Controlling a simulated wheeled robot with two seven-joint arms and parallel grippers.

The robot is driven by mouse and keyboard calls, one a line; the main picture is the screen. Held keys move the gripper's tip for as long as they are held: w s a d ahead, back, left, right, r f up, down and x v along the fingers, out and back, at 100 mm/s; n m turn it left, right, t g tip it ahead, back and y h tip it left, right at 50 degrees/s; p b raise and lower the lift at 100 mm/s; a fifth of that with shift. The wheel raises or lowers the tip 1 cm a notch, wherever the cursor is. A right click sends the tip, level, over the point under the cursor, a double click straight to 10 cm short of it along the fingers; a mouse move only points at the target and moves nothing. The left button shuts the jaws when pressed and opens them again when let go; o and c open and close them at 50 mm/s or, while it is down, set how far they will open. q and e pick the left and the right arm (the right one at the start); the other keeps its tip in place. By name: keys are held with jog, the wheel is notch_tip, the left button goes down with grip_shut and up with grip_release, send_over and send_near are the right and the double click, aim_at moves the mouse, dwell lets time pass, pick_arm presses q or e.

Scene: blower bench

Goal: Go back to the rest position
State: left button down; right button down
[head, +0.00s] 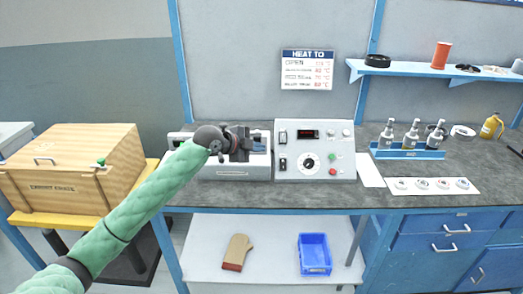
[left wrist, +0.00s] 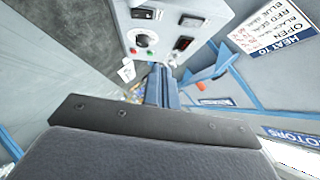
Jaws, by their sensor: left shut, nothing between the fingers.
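My left arm, in a green sleeve, reaches in from the lower left of the head view. My left gripper (head: 256,141) is shut and empty. It is in front of the right part of a white bench unit (head: 233,172), and hides part of it. The control box (head: 315,150) with a red display, a dial and buttons stands just right of the gripper. My right gripper is not in view.
A wooden crate (head: 75,165) stands on a yellow stand at left. On the bench at right are a blue bottle rack (head: 408,153) and a white card (head: 432,186) with several discs. A shelf (head: 430,72) hangs above.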

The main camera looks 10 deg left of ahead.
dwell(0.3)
pick_arm(q)
jog(key=s+a+r+n+t+y, duration=0.1)
jog(key=s+a+n+y, duration=0.2)
jog(key=s+n+y, duration=0.6)
jog(key=s+d+f+n+g, duration=0.2)
jog(key=s+f+n, duration=0.1)
jog(key=s+f, duration=0.8)
jog(key=s+d+f+n+g+h, duration=0.1)
jog(key=s+d+f+n+g, duration=0.1)
jog(key=s+f, duration=0.9)
jog(key=s+d+f+n+g+h, duration=0.1)
jog(key=s+d+f+n+g, duration=0.1)
jog(key=s+f, duration=0.9)
jog(key=s+n+g, duration=0.1)
jog(key=s+g, duration=0.1)
jog(key=s, duration=0.8)
jog(key=shift+s+d+f+n, duration=0.2)
jog(key=shift+d+f+n, duration=0.1)
jog(key=shift+n, duration=0.1)
